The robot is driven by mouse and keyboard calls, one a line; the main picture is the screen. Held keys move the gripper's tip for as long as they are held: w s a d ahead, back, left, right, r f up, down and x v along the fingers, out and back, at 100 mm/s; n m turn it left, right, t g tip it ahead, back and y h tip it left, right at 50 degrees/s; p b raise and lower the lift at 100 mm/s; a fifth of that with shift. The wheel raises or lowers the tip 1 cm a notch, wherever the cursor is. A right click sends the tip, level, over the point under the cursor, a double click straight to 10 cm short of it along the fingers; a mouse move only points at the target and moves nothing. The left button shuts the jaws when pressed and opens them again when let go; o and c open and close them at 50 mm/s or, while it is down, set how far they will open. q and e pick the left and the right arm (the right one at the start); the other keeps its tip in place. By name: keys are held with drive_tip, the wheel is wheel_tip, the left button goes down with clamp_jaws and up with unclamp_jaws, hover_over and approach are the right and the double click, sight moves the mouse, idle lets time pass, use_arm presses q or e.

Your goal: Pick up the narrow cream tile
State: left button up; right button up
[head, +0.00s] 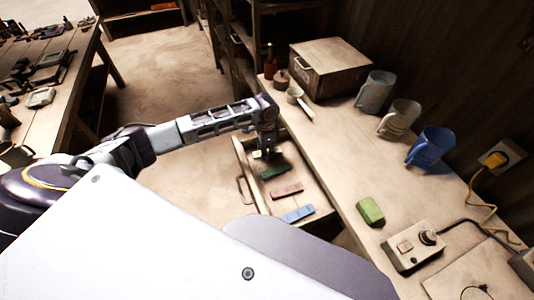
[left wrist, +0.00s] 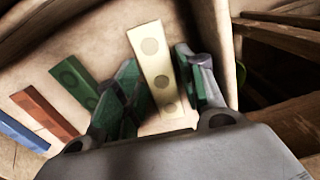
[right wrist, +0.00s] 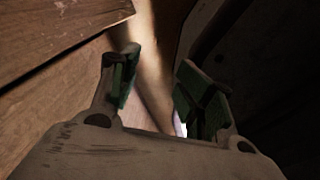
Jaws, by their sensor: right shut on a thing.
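The narrow cream tile (left wrist: 156,65) has round dimples and lies in the drawer (head: 261,187), at the end of a row of coloured tiles. My left gripper (left wrist: 166,82) is open, with one finger on each side of the cream tile. In the head view my left gripper (head: 266,153) points down into the far end of the drawer and mostly hides that tile. My right gripper (right wrist: 155,85) shows only in its own wrist view, beside wooden boards. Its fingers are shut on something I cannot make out.
A green tile (head: 274,171), a red tile (head: 287,192) and a blue tile (head: 298,214) lie nearer in the drawer. The bench beside it holds a wooden box (head: 330,68), mugs, a light green block (head: 370,211) and a switch box (head: 413,246).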

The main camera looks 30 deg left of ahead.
drive_tip(key=shift+d, duration=0.1)
idle(0.3)
use_arm(q)
drive_tip(key=c, duration=0.8)
drive_tip(key=shift+c, duration=0.2)
drive_tip(key=shift+r, duration=0.1)
drive_tip(key=shift+r, duration=0.55)
wheel_tip(320, 180, up, 9)
drive_tip(key=shift+f+p, duration=0.2)
drive_tip(key=shift+p, duration=0.15)
use_arm(e)
drive_tip(key=shift+w+d+r, duration=0.15)
drive_tip(key=shift+d+r, duration=0.1)
drive_tip(key=shift+r, duration=0.05)
